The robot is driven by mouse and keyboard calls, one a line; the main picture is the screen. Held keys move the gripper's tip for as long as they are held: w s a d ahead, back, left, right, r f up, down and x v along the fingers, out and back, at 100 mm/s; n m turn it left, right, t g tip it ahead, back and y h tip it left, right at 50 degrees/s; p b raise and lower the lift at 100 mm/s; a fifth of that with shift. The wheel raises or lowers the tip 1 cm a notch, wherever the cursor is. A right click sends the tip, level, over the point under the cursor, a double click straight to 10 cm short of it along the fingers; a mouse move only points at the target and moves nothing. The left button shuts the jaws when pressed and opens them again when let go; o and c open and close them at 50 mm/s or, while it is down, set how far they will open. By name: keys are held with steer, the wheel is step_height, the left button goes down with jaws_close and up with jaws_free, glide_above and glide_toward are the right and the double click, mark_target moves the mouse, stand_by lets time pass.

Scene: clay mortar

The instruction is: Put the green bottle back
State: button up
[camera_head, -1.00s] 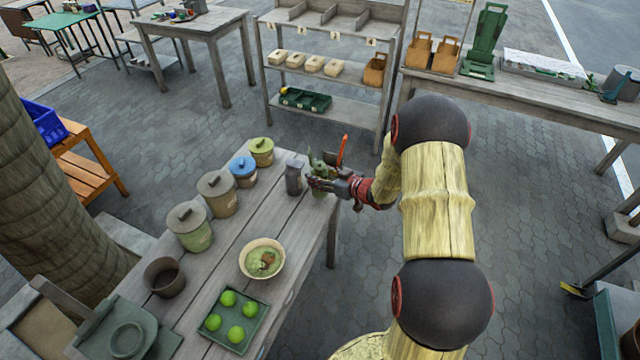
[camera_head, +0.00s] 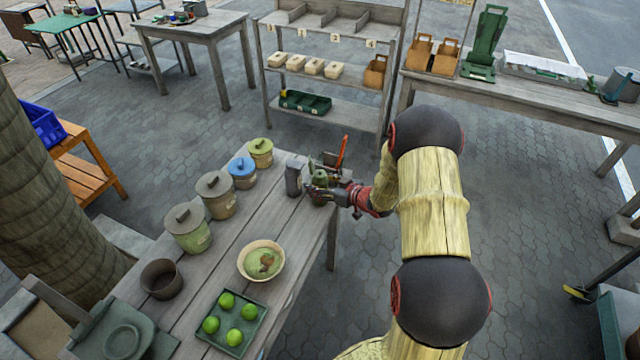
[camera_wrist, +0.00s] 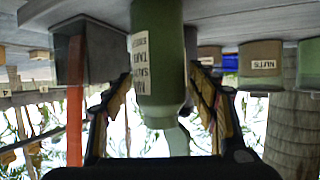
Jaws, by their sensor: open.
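The green bottle (camera_head: 319,179) is upright at the far right corner of the wooden table (camera_head: 285,225), just right of a grey container. In the wrist view, which is upside down, the labelled bottle (camera_wrist: 158,60) stands between my fingers with its pale nozzle toward the bottom of the picture. My gripper (camera_head: 318,191) is open around the bottle, one finger on each side. Gaps show beside the bottle in the wrist view. Whether a finger touches it I cannot tell.
A dark holder (camera_wrist: 85,55) with an orange-red stick (camera_head: 342,153) stands close beside the bottle. A grey container (camera_head: 293,176) is just left. Lidded pots line the table's left edge. A bowl (camera_head: 261,261) and a tray of limes (camera_head: 258,301) are nearer.

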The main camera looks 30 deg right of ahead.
steer(key=shift+r, duration=0.1)
steer(key=shift+s+r, duration=0.15)
steer(key=p+v, duration=0.3)
steer(key=v, duration=0.8)
step_height(320, 180, up, 11)
steer(key=w+g+h, duration=0.1)
steer(key=w+h, duration=0.2)
steer(key=h, duration=0.1)
steer(key=s+a+r+m+g+h, duration=0.1)
steer(key=s+a+r+h, duration=0.15)
steer(key=r, duration=0.35)
steer(key=s+a+r+m+g+h, duration=0.1)
steer(key=s+r, duration=0.3)
steer(key=r, duration=0.1)
steer(key=s+a+r+g+y, duration=0.2)
steer(key=s+a, duration=0.7)
steer(key=s, duration=0.3)
steer(key=s+a+r+m+g+y, duration=0.1)
steer(key=s+a+r+g+y, duration=0.1)
steer(key=s+a, duration=0.7)
steer(key=s, duration=0.3)
steer(key=shift+s+a+r, duration=0.3)
steer(key=shift+a+r, duration=0.05)
steer(key=shift+a, duration=0.05)
steer(key=shift+c, duration=0.7)
